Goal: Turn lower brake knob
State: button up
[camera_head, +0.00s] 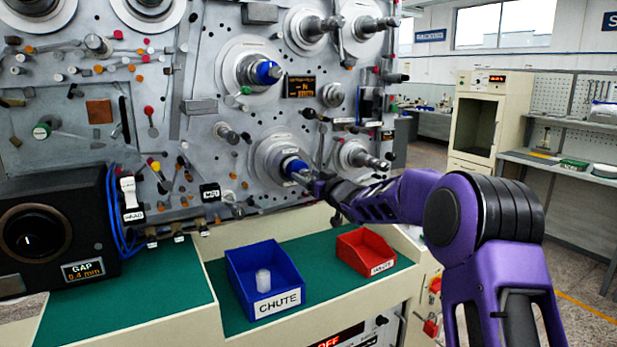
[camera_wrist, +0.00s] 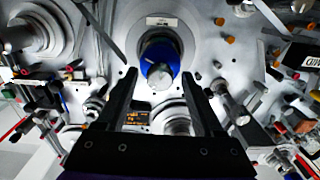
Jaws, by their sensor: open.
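The lower round hub (camera_head: 272,158) on the grey machine panel carries a blue collar (camera_head: 292,165) with a grey metal end. I take this as the lower brake knob, though no readable label confirms it. In the wrist view the blue knob (camera_wrist: 160,62) and its grey tip lie straight ahead. My gripper (camera_wrist: 160,78) is open, with one dark finger on each side of the knob's line. I cannot tell whether the fingertips reach around it.
A similar upper hub with a blue collar (camera_head: 266,72) sits above. A metal spindle (camera_head: 360,157) sticks out close to my gripper on the right. A blue chute bin (camera_head: 243,268) and a red bin (camera_head: 368,252) stand on the green ledge below. Small pegs crowd the panel.

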grip_shut()
jog(key=shift+f+n, duration=0.1)
jog(key=shift+n, duration=0.2)
jog(key=n+b, duration=0.2)
jog(key=n, duration=0.1)
jog(key=shift+f+n+b, duration=0.1)
jog(key=shift+n+b, duration=0.2)
jog(key=shift+b, duration=0.1)
jog(key=n+b, duration=0.3)
jog(key=n, duration=0.3)
jog(key=n+b, duration=0.3)
jog(key=n, duration=0.2)
jog(key=shift+n, duration=0.4)
jog(key=shift+n+b, duration=0.5)
jog(key=shift+n, duration=2)
